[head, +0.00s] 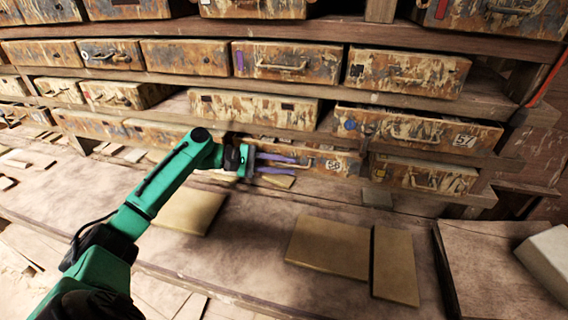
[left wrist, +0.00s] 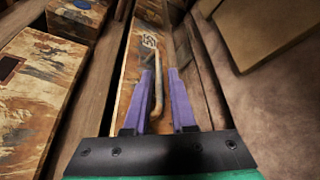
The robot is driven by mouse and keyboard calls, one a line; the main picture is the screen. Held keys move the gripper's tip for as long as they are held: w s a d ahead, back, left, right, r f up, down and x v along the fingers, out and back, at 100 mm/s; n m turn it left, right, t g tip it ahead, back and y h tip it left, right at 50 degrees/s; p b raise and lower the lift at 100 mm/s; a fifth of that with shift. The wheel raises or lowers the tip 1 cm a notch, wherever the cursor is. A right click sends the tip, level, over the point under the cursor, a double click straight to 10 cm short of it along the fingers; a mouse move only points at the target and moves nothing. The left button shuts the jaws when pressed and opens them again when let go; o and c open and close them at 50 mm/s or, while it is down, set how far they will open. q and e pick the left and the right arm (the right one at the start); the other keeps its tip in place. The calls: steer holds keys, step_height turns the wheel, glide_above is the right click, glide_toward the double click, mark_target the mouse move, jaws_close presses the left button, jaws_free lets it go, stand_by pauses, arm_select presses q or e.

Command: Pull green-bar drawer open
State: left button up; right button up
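My left gripper (head: 298,174) reaches from the left to a worn, paint-flaked drawer (head: 350,160) with a number plate in the lowest row. Its two purple fingers are apart. No green bar can be made out on any drawer; part of this drawer's front is hidden by my gripper. My right gripper is not in view.
Drawers fill the shelves above, one with a purple bar (head: 239,60). Drawer 57 (head: 415,128) juts out above right of my gripper. Flat tan tiles (head: 330,246) lie on the bench (head: 255,260) below. A pale block (head: 548,258) sits at far right.

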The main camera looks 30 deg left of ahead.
arm_select(q)
jaws_close()
stand_by(1.3)
